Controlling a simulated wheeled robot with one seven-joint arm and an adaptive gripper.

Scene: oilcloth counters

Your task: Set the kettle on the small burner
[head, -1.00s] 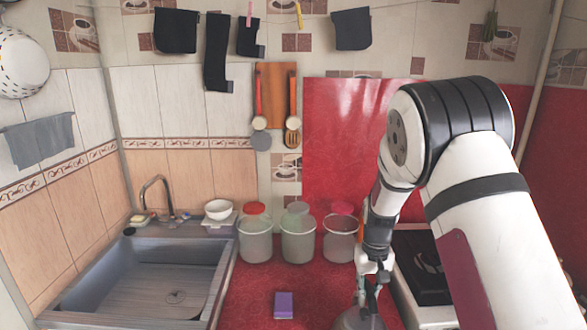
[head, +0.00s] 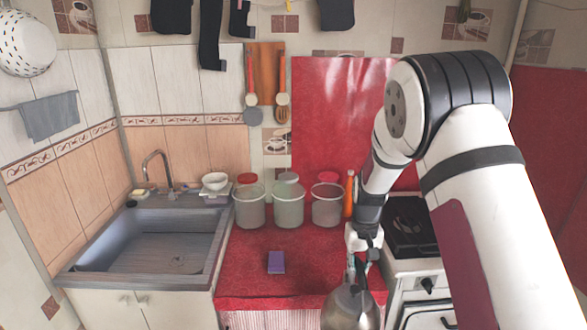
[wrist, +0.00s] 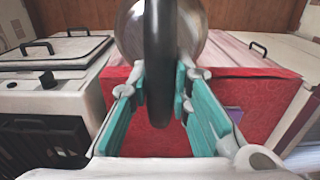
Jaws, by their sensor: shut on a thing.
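The kettle (head: 350,309) is a rounded, shiny metal vessel with a black handle, low at the bottom of the head view and partly cut off. It also shows in the wrist view (wrist: 196,35), where its dark handle (wrist: 158,70) runs between the teal finger pads. My gripper (wrist: 160,92) is shut on that handle; in the head view my gripper (head: 363,262) is above the kettle. The kettle is in front of the red counter's edge. The stove (head: 410,268) stands to its right, with a dark top; my arm hides part of it, and I cannot make out the small burner.
Several jars (head: 289,206) stand at the back of the red counter (head: 248,288), with an orange bottle (head: 349,194) beside them. The sink (head: 150,243) is at the left. The counter's middle is mostly clear.

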